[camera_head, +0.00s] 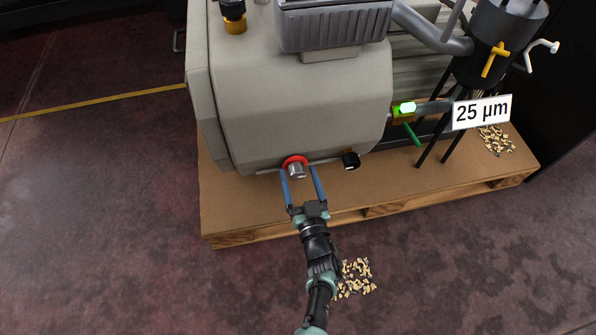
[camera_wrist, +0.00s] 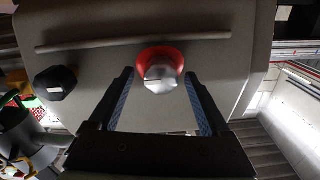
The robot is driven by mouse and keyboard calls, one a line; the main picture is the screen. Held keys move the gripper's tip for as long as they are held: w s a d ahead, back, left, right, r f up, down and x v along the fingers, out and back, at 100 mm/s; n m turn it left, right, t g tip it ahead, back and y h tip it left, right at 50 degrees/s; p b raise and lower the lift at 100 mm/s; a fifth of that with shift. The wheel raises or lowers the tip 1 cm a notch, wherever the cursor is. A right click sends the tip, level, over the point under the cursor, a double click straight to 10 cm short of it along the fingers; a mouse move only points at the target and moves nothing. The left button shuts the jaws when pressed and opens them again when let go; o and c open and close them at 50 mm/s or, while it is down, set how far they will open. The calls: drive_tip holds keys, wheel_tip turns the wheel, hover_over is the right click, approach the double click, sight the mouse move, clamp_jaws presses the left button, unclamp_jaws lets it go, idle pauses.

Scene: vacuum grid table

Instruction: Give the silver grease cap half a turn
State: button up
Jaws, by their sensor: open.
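The silver grease cap (camera_head: 297,171) sits in a red ring (camera_head: 293,160) low on the front of the grey machine (camera_head: 290,110). It also shows in the wrist view, where the silver cap (camera_wrist: 161,76) has the red ring (camera_wrist: 158,55) behind it. My gripper (camera_head: 301,170) is open, with one blue-padded finger on each side of the cap. In the wrist view the fingers of my gripper (camera_wrist: 160,88) stand apart, with a visible gap on both sides of the cap. I cannot tell exactly how deep the cap lies between them.
A black knob (camera_head: 351,160) is right of the cap; it is at left in the wrist view (camera_wrist: 55,83). A thin rod (camera_wrist: 130,42) runs along the machine by the cap. The machine stands on a wooden pallet (camera_head: 225,210). Pale chips (camera_head: 357,278) lie on the floor.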

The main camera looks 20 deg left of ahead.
drive_tip(key=p+v, duration=0.4)
drive_tip(key=v, duration=0.8)
drive_tip(key=shift+p, duration=0.4)
drive_tip(key=shift+a, duration=0.15)
